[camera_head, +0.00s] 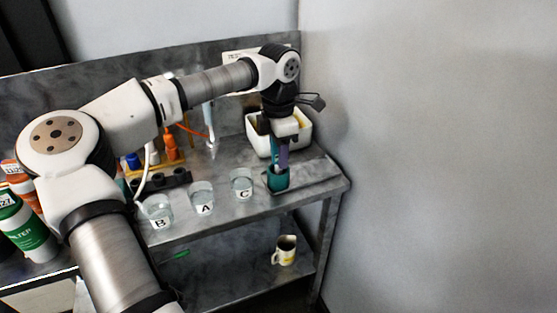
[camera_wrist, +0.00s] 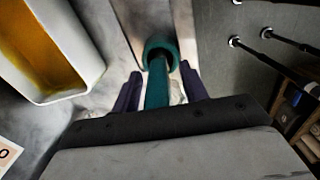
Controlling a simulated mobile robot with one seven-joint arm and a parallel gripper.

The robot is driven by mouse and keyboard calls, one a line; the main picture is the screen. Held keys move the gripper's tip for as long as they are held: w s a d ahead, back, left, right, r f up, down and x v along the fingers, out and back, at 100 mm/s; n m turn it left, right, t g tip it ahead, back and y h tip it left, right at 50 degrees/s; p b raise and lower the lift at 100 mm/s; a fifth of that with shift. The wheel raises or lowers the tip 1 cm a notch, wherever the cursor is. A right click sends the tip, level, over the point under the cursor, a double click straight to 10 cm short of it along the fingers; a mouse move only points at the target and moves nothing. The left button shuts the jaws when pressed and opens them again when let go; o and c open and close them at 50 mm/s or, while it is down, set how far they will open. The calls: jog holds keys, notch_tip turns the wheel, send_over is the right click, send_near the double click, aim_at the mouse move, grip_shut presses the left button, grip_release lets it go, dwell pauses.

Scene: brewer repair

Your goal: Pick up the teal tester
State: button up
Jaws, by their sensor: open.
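The teal tester (camera_head: 278,181) stands near the right front corner of the metal table, with a wider teal lower part and a narrower upright part. In the wrist view the teal tester (camera_wrist: 158,88) shows as a bar ending in a round, dark-centred part. My gripper (camera_head: 282,160) points down right over it. In the wrist view the two dark purple fingers of my gripper (camera_wrist: 160,80) are open, one on each side of the teal bar, with gaps visible. Part of the tester is hidden by my gripper in the head view.
A white bin (camera_head: 303,138) with yellow-brown inside stands close behind my gripper. Clear cups marked B (camera_head: 158,213), A (camera_head: 202,200) and C (camera_head: 241,184) stand to the left. A mug (camera_head: 285,250) sits on the lower shelf. A wall is at the right.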

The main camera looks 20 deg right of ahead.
grip_shut()
jog(key=shift+r, duration=0.1)
notch_tip(320, 180, up, 27)
jog(key=p, duration=0.7)
jog(key=shift+p, duration=0.3)
dwell(0.8)
dwell(0.3)
